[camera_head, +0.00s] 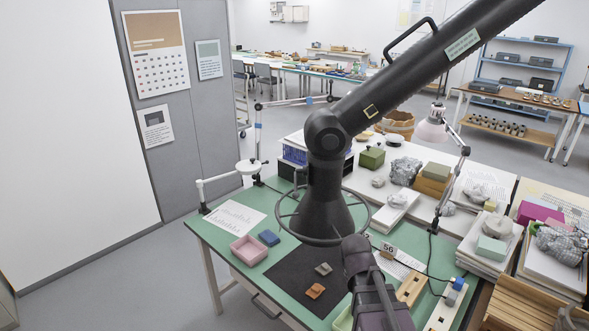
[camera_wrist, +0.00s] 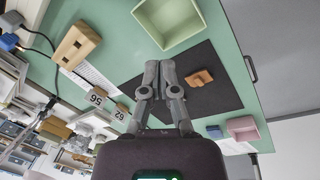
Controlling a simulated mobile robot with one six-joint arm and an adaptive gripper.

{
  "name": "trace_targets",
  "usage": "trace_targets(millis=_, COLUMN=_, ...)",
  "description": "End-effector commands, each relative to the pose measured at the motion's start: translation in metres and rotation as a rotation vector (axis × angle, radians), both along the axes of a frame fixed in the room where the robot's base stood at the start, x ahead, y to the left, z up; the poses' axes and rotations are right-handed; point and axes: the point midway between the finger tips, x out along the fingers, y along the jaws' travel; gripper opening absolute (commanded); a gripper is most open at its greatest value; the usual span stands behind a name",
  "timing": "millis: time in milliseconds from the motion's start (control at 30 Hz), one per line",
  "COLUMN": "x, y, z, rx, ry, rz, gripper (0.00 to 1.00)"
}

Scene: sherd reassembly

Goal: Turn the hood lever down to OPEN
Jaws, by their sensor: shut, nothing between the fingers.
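The black extraction hood (camera_head: 322,205) hangs over the green table at the end of a thick black duct (camera_head: 440,66), with a thin ring around its bell. A bent black bar (camera_head: 411,37) stands up from the duct's upper side. A pale label (camera_head: 462,44) and a small yellow-outlined square are on the duct. I cannot tell which part is the lever, nor read an OPEN mark. In the wrist view, my gripper (camera_wrist: 160,66) is shut and empty above the dark mat, with no hood in that view. My dark arm rises at the bottom of the head view.
The table holds a dark mat (camera_head: 283,283) with an orange sherd (camera_head: 315,291) and a grey-brown sherd (camera_head: 323,268), a pink tray (camera_head: 249,250), a blue block (camera_head: 269,237) and wooden blocks. A pink lamp (camera_head: 433,128) and stacked books stand right of the hood. Floor is clear at left.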

Motion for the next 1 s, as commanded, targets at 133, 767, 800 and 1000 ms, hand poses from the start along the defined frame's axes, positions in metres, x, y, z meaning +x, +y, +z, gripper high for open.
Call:
trace_targets(millis=133, x=0.021, y=0.021, z=0.043, rx=-0.066, ry=-0.014, rz=0.119, gripper=0.0)
trace_targets(millis=767, x=0.09, y=0.123, z=0.185, rx=-0.363, ry=-0.069, rz=0.614, gripper=0.0)
trace_targets(millis=800, x=0.094, y=0.131, z=0.195, rx=-0.383, ry=-0.073, rz=0.646, gripper=0.0)
trace_targets(millis=1000, x=0.11, y=0.172, z=0.243, rx=-0.485, ry=-0.087, rz=0.797, gripper=0.0)
